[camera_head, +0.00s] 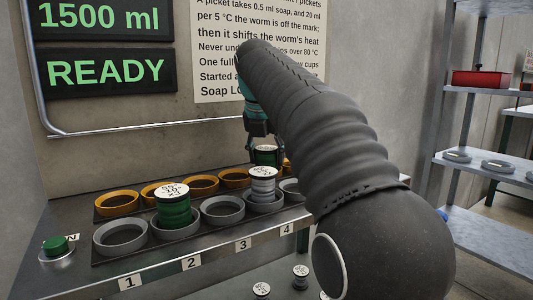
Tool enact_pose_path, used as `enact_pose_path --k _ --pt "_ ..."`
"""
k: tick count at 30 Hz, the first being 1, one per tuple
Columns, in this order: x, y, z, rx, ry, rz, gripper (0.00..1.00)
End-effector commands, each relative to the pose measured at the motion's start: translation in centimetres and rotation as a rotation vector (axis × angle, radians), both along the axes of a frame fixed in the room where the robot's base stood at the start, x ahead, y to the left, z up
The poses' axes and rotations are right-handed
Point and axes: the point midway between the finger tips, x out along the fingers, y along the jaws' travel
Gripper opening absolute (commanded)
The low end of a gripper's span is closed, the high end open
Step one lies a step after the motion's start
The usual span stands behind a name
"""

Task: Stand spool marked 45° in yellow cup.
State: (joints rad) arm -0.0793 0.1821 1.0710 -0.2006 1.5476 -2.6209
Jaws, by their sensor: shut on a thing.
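My gripper (262,142) points down above the back row of cups and is shut on a dark green spool (267,157) with a pale top. The marking on this spool is too small and covered to read. The held spool is above or at the back row, between a yellow cup (235,178) and another yellow cup (288,165) partly hidden by my arm. I cannot tell whether it touches a cup. More yellow cups (116,204) stand to the left, and those I see clearly look empty.
Grey cups (120,238) above tags 1 and 3 are empty. A green button (55,246) is at left. Several spools (301,277) stand lower down.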

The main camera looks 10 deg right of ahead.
Motion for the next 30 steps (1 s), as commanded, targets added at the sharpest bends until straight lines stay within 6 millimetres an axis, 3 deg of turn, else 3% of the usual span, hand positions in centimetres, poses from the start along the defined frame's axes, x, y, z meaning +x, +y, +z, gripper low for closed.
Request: enact_pose_path --k 5,6,9,19,30 --pt "0.0 0.0 0.1 0.000 -0.001 0.000 0.07" --pt "0.0 0.0 0.1 0.000 -0.001 0.000 0.62" --pt "0.0 0.0 0.1 0.000 -0.001 0.000 0.83" --pt "0.0 0.0 0.2 0.000 0.000 0.000 0.83" --pt "0.1 0.0 3.7 0.000 -0.002 -0.001 0.83"
